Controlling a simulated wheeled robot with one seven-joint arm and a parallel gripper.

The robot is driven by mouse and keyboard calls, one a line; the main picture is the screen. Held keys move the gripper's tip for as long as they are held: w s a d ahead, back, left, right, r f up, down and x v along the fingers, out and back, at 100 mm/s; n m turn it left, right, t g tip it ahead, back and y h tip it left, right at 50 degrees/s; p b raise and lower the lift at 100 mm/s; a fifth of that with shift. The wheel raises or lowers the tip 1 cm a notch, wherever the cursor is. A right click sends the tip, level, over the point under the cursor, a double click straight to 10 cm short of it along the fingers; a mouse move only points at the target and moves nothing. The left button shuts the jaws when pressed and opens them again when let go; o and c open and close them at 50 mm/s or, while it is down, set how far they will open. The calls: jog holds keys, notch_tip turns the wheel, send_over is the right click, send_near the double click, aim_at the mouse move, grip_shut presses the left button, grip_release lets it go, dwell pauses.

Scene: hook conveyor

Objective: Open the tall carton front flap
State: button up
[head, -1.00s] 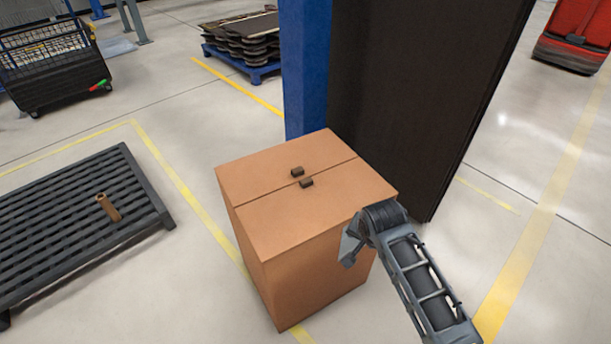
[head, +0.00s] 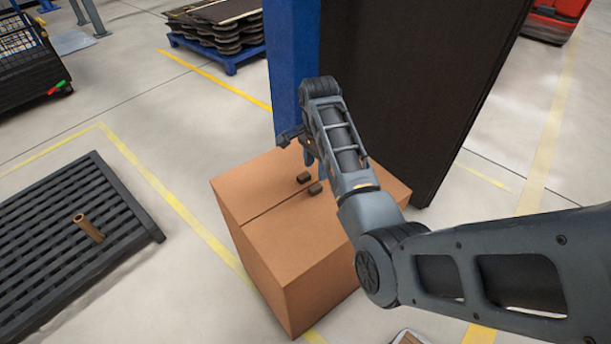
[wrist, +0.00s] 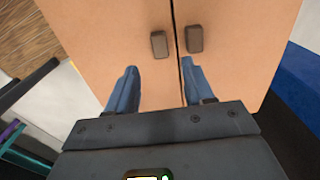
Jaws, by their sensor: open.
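The tall brown carton (head: 300,235) stands upright on the floor, with its two top flaps shut along a middle seam. Each flap has a small dark handle beside the seam: the farther handle (head: 303,177) and the nearer handle (head: 315,188). My gripper (head: 296,146) is above the far part of the carton top. In the wrist view, my open fingers (wrist: 158,68) point at the flaps, just short of the left handle (wrist: 159,44) and the right handle (wrist: 194,39). The right finger is close to the seam. Nothing is between the fingers.
A blue post (head: 291,60) and a tall dark panel (head: 405,90) stand right behind the carton. A dark slatted platform (head: 60,235) with a brown tube (head: 88,228) is at the left. Open floor lies between platform and carton.

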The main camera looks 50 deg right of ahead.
aim_at(315, 187)
notch_tip(315, 187, down, 8)
jog(key=shift+r+b, duration=0.15)
jog(key=shift+b, duration=0.15)
grip_shut()
dwell(0.6)
